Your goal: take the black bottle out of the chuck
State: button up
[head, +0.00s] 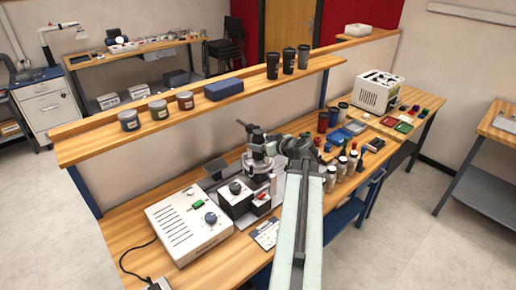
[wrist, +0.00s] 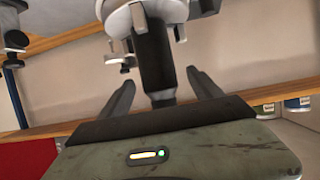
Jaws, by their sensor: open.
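The black bottle (wrist: 153,62) shows in the wrist view, its upper end in the picture at the pale metal chuck (wrist: 143,16). My gripper (wrist: 162,92) is open, with one dark finger on each side of the bottle. Gaps show between the fingers and the bottle, so it is not gripped. In the head view my gripper (head: 277,149) is at the laser marker (head: 255,168), close to its chuck. There my arm and the machine hide the bottle, and I cannot make it out.
A white control box (head: 188,227) stands left of the marker. Several small bottles (head: 342,168) and cups (head: 323,121) stand on the bench to the right. A raised shelf (head: 95,147) with jars, a blue box (head: 223,89) and dark tumblers runs behind.

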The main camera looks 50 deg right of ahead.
jog(key=b+x, duration=0.2)
jog(key=x, duration=0.3)
jog(key=shift+w+d+f, duration=0.2)
jog(key=shift+w+f, duration=0.05)
jog(key=shift+w, duration=0.05)
jog(key=shift+s+r, duration=0.1)
jog(key=shift+r, duration=0.05)
jog(key=c, duration=1.6)
jog(key=shift+o, duration=0.2)
